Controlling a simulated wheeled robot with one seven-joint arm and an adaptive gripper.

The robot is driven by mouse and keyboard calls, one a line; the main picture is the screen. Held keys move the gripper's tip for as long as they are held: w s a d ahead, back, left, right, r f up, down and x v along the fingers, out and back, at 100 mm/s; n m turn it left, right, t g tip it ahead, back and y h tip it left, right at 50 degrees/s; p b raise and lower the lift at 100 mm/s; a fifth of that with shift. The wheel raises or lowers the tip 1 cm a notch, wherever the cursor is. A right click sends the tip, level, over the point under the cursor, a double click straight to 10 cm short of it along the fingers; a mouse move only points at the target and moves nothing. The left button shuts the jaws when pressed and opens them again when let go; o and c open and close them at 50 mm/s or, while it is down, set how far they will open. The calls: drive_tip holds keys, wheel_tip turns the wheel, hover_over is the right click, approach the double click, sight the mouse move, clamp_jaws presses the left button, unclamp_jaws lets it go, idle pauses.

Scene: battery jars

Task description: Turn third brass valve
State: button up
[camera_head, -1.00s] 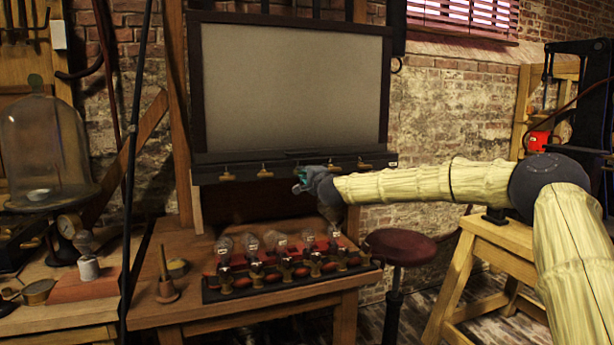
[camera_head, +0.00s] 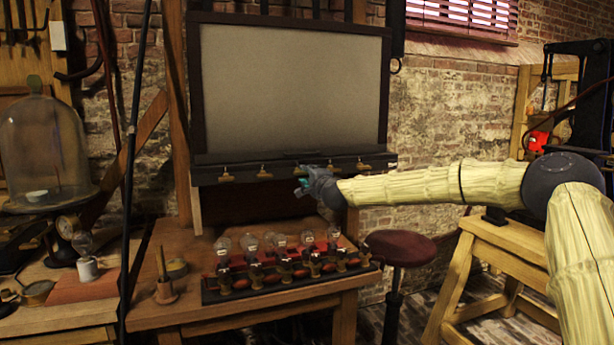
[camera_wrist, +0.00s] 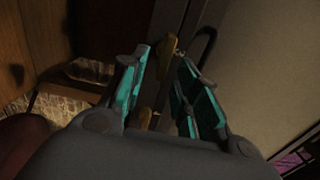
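Brass valves sit in a row along the black rail under the large grey panel. The first valve (camera_head: 227,175) and second valve (camera_head: 264,172) are clear to the left, and another valve (camera_head: 363,165) is at the right end. My gripper (camera_head: 302,184) is in front of the rail where the third valve would be, hiding that part. In the wrist view a brass valve (camera_wrist: 167,52) shows between the teal fingers of my gripper (camera_wrist: 170,80). The fingers are open with a gap on the right side. I cannot tell whether the left finger touches the brass.
Below, a wooden table (camera_head: 180,240) holds a rack with several glass bulbs (camera_head: 250,242) and brass fittings. A red stool (camera_head: 400,247) stands to the right. A glass bell jar (camera_head: 42,150) is at far left. The space before the rail is otherwise clear.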

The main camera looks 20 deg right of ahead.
drive_tip(key=s, duration=1)
drive_tip(key=shift+d, duration=0.15)
